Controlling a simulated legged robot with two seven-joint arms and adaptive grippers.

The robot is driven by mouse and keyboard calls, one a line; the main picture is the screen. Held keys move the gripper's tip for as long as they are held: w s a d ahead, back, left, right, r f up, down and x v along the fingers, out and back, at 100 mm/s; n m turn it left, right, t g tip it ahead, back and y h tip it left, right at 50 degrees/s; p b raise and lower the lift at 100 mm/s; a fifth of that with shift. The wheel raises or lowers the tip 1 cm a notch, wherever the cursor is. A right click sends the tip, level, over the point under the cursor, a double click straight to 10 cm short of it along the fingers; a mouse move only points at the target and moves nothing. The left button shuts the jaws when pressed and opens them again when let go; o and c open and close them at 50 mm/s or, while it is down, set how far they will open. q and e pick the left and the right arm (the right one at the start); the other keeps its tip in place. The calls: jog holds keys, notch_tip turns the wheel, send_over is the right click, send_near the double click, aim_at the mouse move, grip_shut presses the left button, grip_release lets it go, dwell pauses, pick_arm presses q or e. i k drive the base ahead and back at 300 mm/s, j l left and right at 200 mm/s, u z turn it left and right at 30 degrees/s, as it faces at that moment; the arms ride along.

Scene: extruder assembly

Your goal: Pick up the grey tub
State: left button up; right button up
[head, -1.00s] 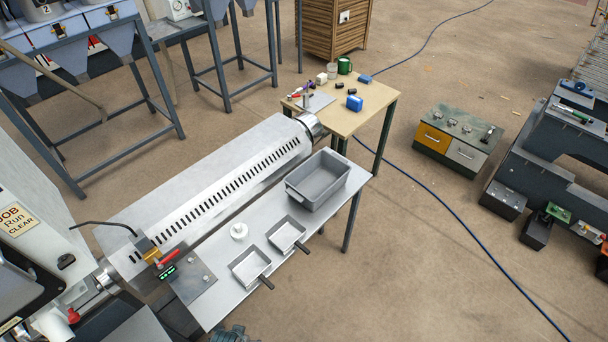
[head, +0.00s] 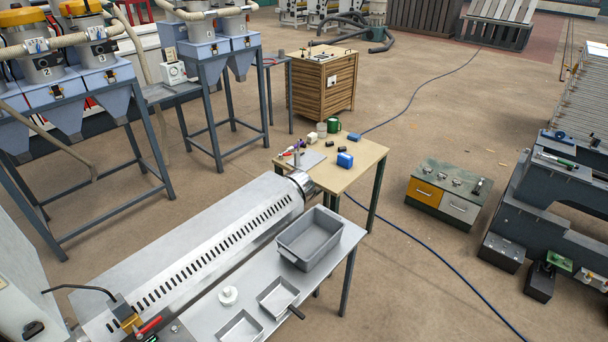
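The grey tub (head: 310,238) is an open, empty rectangular bin with a rim. It stands upright on the far right part of the metal side table (head: 341,247), beside the extruder's long slotted cover. Neither of my grippers shows in the head view now, so I cannot see where they are relative to the tub.
Two shallow trays, one of them (head: 278,297), and a white round part (head: 228,295) lie nearer on the metal table. The extruder cover (head: 180,255) runs along its left. A wooden table (head: 360,165) with small items stands behind. Open floor lies to the right.

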aim_at(304, 243)
jog(key=i+l+u, duration=0.1)
jog(key=i+l, duration=0.3)
jog(key=l, duration=0.2)
jog(key=i+l+u, duration=0.15)
jog(key=i+l, duration=0.05)
jog(key=l, duration=0.1)
